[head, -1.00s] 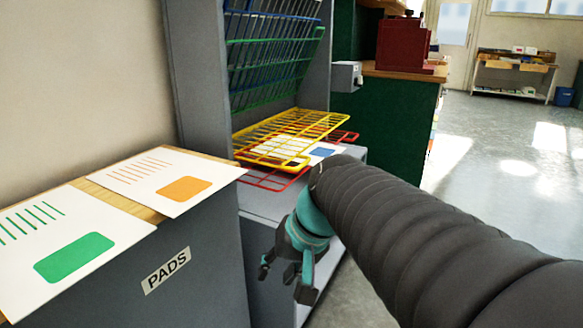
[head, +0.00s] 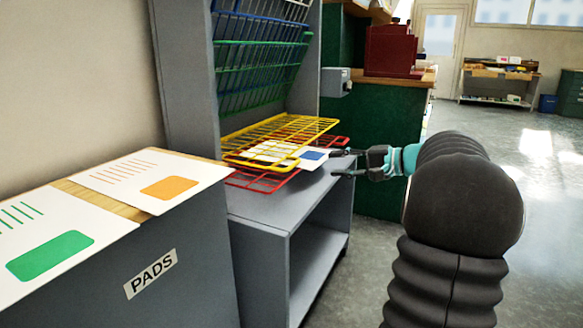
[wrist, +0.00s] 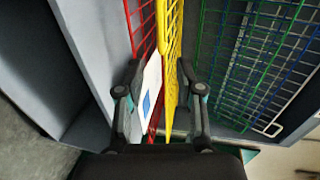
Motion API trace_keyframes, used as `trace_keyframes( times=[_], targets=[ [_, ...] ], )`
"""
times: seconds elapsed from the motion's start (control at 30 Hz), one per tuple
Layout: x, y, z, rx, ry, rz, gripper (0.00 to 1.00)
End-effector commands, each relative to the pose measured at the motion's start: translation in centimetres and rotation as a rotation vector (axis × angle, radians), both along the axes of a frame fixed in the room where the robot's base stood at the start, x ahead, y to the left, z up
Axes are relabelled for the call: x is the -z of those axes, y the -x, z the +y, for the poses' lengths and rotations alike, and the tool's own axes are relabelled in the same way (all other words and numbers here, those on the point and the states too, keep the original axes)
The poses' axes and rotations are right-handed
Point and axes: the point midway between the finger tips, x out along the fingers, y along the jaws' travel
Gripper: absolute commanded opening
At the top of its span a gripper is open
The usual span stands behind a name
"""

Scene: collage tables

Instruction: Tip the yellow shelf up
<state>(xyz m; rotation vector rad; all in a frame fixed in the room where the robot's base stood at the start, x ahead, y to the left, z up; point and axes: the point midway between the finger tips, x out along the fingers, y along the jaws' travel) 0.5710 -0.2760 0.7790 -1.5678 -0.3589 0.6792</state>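The yellow shelf (head: 280,137) is a wire rack lying nearly flat, tilted slightly, in the grey drying rack. The red shelf (head: 262,180) lies flat just under it. A white sheet with a blue patch (head: 313,155) lies between them. My gripper (head: 333,163) is open and level with these shelves, at their right edge. In the wrist view, the yellow shelf (wrist: 170,60) and the sheet (wrist: 150,90) appear between the open fingers of my gripper (wrist: 160,75), with the red shelf (wrist: 138,30) near the left finger. Contact cannot be told.
Green and blue shelves (head: 262,60) stand tipped up above, against the rack's back. The grey cabinet (head: 275,215) is below. A green counter (head: 385,130) is behind. Floor is open at right.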

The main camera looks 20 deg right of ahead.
Motion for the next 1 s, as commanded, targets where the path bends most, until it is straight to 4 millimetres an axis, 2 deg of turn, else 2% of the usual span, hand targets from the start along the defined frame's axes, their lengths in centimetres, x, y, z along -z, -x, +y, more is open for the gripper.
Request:
trace_keyframes(
  times=[0.6, 0.8, 1.0],
  targets=[
    [2.2, -8.0, 6.5, -0.006, 0.001, 0.002, 0.37],
    [2.6, -9.7, 7.8, -0.004, 0.001, 0.001, 0.37],
    [2.8, -10.3, 8.2, -0.002, 0.001, 0.002, 0.37]
  ],
)
